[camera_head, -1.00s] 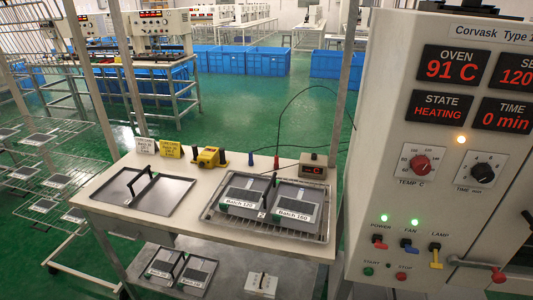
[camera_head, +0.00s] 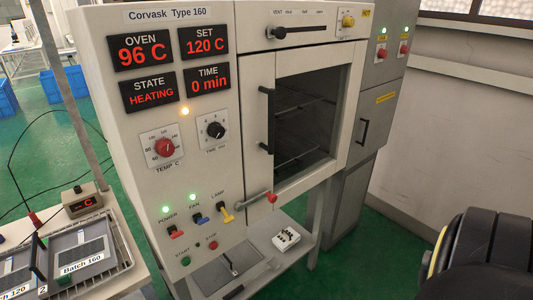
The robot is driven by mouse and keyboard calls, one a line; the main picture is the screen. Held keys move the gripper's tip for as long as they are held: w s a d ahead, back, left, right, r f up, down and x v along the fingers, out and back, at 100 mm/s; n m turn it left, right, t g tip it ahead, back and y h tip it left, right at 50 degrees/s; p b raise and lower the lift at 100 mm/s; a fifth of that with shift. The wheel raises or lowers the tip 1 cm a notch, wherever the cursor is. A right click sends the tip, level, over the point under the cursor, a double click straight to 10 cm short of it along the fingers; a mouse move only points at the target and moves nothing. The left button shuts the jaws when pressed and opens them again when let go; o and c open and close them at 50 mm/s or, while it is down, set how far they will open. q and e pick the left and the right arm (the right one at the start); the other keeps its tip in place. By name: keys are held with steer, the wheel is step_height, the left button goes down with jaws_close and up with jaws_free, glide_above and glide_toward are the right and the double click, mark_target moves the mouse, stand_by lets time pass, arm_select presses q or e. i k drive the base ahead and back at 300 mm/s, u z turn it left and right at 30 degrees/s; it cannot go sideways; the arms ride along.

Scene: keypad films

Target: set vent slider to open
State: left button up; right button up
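The vent slider (camera_head: 277,33) is a dark knob on the white strip along the top of the oven (camera_head: 122,75), above the door. It sits near the left end of its slot, under small lettering that starts with VENT; the position words are too small to read surely. Neither of my grippers is in view. A large black rounded part at the lower right looks like part of my own arm; no fingers show on it.
A yellow knob (camera_head: 347,21) is right of the slider. A grey cabinet (camera_head: 374,130) stands at right. A table with trays (camera_head: 78,255) is at lower left.

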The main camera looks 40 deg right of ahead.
mark_target(280, 32)
steer(key=z, duration=1.25)
